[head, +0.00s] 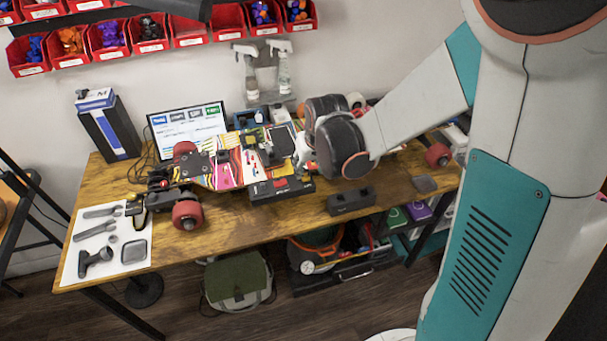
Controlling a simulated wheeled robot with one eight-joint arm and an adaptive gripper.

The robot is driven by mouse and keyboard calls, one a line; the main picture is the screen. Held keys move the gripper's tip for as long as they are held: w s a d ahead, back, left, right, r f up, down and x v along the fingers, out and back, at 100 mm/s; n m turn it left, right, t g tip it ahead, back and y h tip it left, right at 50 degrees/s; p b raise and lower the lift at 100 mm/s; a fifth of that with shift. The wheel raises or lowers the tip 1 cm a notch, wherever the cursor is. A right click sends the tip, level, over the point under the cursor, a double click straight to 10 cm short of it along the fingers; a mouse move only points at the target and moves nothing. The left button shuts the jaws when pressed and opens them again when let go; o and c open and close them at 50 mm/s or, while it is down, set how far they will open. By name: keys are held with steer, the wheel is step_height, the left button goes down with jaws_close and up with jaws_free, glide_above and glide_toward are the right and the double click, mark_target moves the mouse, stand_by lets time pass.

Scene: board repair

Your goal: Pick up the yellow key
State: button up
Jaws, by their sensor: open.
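A small yellow and black item (136,211) lies at the right edge of the white tool mat (84,268), near the skateboard's left wheels. It is too small to tell for sure whether it is the yellow key. The colourful skateboard (228,170) rests upside down on the wooden table. My gripper (299,152) is over the right half of the skateboard, well to the right of the yellow item. It is open; its fingers are small and partly hidden by my wrist.
Grey tools lie on the mat at the table's left. A laptop (188,120) and a blue-black box (108,125) stand behind the board. A black block (351,202) sits at the front edge. Red bins (109,40) hang above. The front middle of the table (255,222) is clear.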

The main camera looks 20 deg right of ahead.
mark_target(306, 173)
steer(key=b+x, duration=0.2)
steer(key=x, duration=0.3)
steer(key=shift+a+f+b, duration=0.1)
steer(key=shift+f+b, duration=0.05)
steer(key=shift+b, duration=0.15)
jaws_close()
